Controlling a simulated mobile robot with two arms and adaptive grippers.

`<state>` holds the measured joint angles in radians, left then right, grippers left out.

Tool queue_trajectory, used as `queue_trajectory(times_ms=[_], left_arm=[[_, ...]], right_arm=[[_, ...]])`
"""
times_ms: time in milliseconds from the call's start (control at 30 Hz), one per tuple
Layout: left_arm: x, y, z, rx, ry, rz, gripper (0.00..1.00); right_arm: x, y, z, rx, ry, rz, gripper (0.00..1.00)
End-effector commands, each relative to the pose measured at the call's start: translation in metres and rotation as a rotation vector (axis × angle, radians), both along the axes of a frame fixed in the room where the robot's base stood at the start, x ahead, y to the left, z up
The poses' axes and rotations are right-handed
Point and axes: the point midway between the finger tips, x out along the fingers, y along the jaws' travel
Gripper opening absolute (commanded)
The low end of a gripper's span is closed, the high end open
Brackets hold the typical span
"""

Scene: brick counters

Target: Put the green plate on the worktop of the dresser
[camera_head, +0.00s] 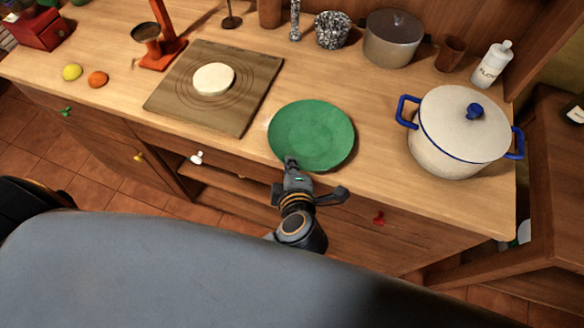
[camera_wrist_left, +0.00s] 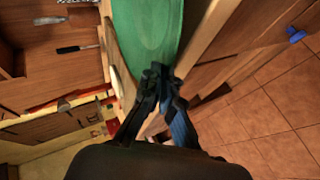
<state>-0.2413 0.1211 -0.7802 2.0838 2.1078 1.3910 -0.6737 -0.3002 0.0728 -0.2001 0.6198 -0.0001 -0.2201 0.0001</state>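The green plate (camera_head: 312,134) is over the front part of the dresser's wooden worktop (camera_head: 385,190), between the cutting board and the white pot. Its near rim reaches the worktop's front edge. I cannot tell whether its whole base touches the wood. My left gripper (camera_head: 291,165) is at the plate's near rim. In the left wrist view its fingertips (camera_wrist_left: 160,74) are close together at the edge of the green plate (camera_wrist_left: 146,30) and look shut on the rim. The contact itself is partly hidden by the fingers. My right gripper is in neither view.
A cutting board (camera_head: 165,100) with a white round piece (camera_head: 213,79) lies left of the plate. A white pot with blue handles (camera_head: 455,150) stands right. A metal pot (camera_head: 391,40) and a bottle (camera_head: 491,65) stand behind. Drawers with coloured knobs are below.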

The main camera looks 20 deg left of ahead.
Motion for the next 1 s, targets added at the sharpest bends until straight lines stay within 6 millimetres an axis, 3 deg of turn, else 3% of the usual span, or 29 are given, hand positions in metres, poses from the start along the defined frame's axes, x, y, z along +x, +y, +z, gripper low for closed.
queue_trajectory(times_ms=[67, 200, 567, 1000], left_arm=[[0.0, 0.0, 0.0, 0.002, 0.003, 0.0, 0.04], [0.0, 0.0, 0.0, 0.002, 0.003, 0.0, 0.28], [-0.004, -0.002, 0.004, 0.001, 0.004, 0.0, 0.28], [-0.069, -0.032, 0.05, 0.0, 0.006, 0.0, 0.28]], right_arm=[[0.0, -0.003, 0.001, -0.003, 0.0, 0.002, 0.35], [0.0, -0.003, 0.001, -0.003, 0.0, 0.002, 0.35], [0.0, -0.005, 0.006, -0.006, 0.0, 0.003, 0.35], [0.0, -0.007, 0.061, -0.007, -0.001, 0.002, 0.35]])
